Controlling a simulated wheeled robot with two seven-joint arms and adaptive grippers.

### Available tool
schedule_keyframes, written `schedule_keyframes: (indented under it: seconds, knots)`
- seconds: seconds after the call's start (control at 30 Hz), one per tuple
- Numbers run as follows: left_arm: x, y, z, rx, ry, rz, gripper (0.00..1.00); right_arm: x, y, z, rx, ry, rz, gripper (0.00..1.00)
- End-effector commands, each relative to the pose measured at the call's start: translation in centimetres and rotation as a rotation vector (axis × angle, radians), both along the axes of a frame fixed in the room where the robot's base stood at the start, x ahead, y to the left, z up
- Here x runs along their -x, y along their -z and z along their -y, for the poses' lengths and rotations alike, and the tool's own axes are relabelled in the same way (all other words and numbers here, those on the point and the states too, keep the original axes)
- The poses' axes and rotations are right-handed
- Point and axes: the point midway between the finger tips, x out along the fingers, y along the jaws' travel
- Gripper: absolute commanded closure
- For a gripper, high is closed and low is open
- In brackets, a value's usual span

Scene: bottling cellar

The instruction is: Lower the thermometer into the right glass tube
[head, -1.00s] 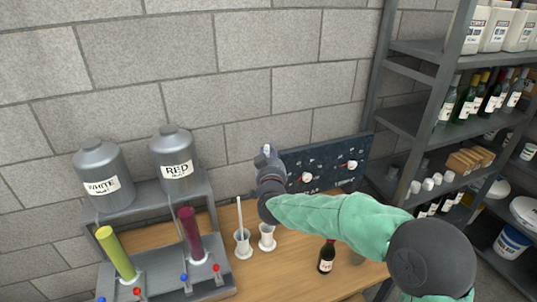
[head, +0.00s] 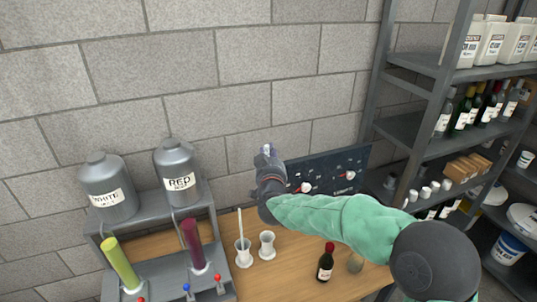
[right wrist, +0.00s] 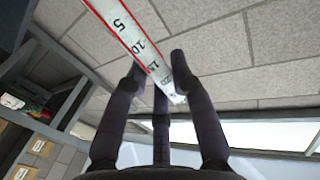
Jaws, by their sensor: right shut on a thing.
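The thermometer (right wrist: 135,45), a white strip with red edges and black scale numbers, is between the fingers of my right gripper (right wrist: 155,75) in the right wrist view. In the head view my right gripper (head: 267,155) is raised in front of the back wall, above the table, and hides most of the thermometer. Two tubes stand in the grey stand at left: the right glass tube (head: 193,243) with dark red content and a left tube (head: 121,264) with yellow-green content. The gripper is to the right of the red tube and apart from it. My left gripper is out of view.
Two white holders stand on the table, the left (head: 243,255) with a thin rod in it, the right (head: 267,246) apparently empty. A wine bottle (head: 326,263) stands to the right, below my arm. A dark panel (head: 330,165) is behind the gripper. Grey jars (head: 178,172) top the stand.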

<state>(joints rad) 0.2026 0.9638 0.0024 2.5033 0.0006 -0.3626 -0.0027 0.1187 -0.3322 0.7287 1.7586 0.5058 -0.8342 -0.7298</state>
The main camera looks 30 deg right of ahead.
Motion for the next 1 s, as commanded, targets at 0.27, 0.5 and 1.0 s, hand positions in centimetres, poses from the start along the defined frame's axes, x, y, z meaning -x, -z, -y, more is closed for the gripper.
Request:
schedule_keyframes:
  seconds: [0.27, 0.5, 1.0]
  knots:
    - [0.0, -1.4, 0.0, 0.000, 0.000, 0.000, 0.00, 0.0, -1.6, 0.0, 0.000, 0.000, 0.000, 1.00]
    - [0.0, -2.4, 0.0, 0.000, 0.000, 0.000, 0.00, 0.0, -2.9, 0.0, -0.001, 0.000, 0.000, 1.00]
    - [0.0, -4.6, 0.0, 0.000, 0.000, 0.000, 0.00, 0.0, -5.4, 0.0, 0.000, 0.000, 0.001, 1.00]
